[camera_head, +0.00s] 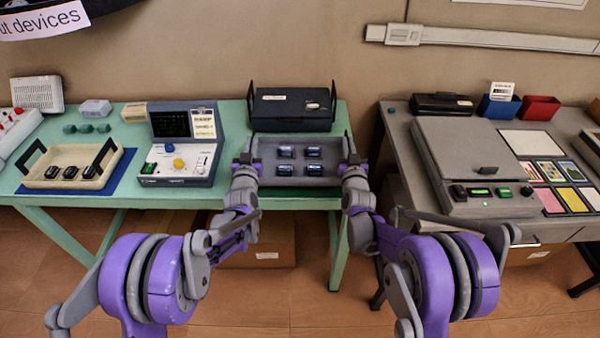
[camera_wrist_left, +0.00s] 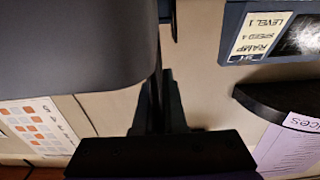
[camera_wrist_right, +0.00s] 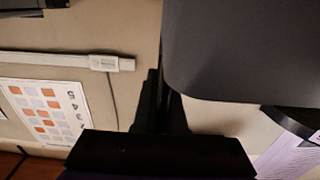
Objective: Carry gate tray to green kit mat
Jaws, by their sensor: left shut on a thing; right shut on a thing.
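A grey tray (camera_head: 300,182), likely the gate tray, holds several dark blue cylinders (camera_head: 286,151) with pale ends. It appears level at the front of the green table. My left gripper (camera_head: 246,160) is shut at its left end and my right gripper (camera_head: 352,162) is shut at its right end. In the wrist views the fingers, left (camera_wrist_left: 158,100) and right (camera_wrist_right: 155,100), close on a thin dark bar, likely the tray's handles. Whether the tray touches the tabletop is unclear.
A dark case (camera_head: 290,108) stands just behind the tray. A console with a screen (camera_head: 184,150) stands left of it. A cream tray (camera_head: 95,180) sits on a blue mat (camera_head: 125,186) farther left. The grey right-hand table (camera_head: 398,140) carries a flat machine (camera_head: 460,150) and coloured cards.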

